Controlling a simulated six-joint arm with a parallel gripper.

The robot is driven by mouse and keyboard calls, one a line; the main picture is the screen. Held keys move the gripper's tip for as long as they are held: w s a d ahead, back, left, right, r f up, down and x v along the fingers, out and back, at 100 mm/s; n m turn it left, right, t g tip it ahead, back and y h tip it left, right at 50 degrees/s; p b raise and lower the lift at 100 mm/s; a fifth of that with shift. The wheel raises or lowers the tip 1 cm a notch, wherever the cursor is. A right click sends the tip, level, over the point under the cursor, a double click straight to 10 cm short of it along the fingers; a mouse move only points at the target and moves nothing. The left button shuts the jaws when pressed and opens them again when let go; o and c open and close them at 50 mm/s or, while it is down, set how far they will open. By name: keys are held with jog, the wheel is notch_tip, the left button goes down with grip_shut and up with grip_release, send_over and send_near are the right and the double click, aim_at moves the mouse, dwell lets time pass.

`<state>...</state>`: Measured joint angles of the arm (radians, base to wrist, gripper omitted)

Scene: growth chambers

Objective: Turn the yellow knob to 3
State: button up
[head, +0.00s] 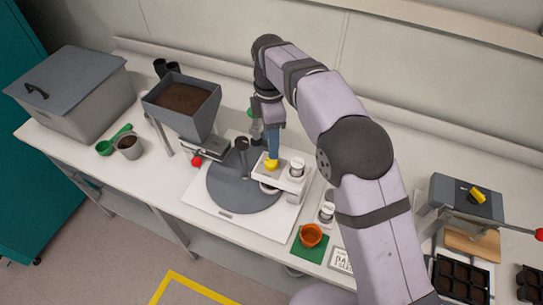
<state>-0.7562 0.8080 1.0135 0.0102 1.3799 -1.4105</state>
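A small yellow knob (271,164) sits on the white block of the turntable device, to the left of a white-topped round part. My gripper (271,155) points down at this knob from above. Its blue fingers reach the knob or end just above it; I cannot tell if they touch it. The fingers overlap in this view, so their opening is hidden. No number or pointer on this knob can be read. A second yellow knob or handle (477,194) is on the grey box (452,190) at the right, away from my gripper.
The dark round turntable (228,190) lies on a white base. A soil hopper (196,118) stands to its left, with a red-knobbed lever (197,161) below. An orange pot (311,235) sits on a green mat in front. A lidded grey bin (75,108) is at far left.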

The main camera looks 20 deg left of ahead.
aim_at(272, 162)
jog(key=shift+f, duration=0.15)
jog(key=shift+s+d+f+p, duration=0.1)
jog(key=shift+f+p, duration=0.65)
jog(key=shift+f, duration=1)
jog(key=shift+s+d+f+p, duration=0.1)
jog(key=shift+f+p, duration=0.65)
jog(key=shift+f, duration=1)
jog(key=c, duration=1.1)
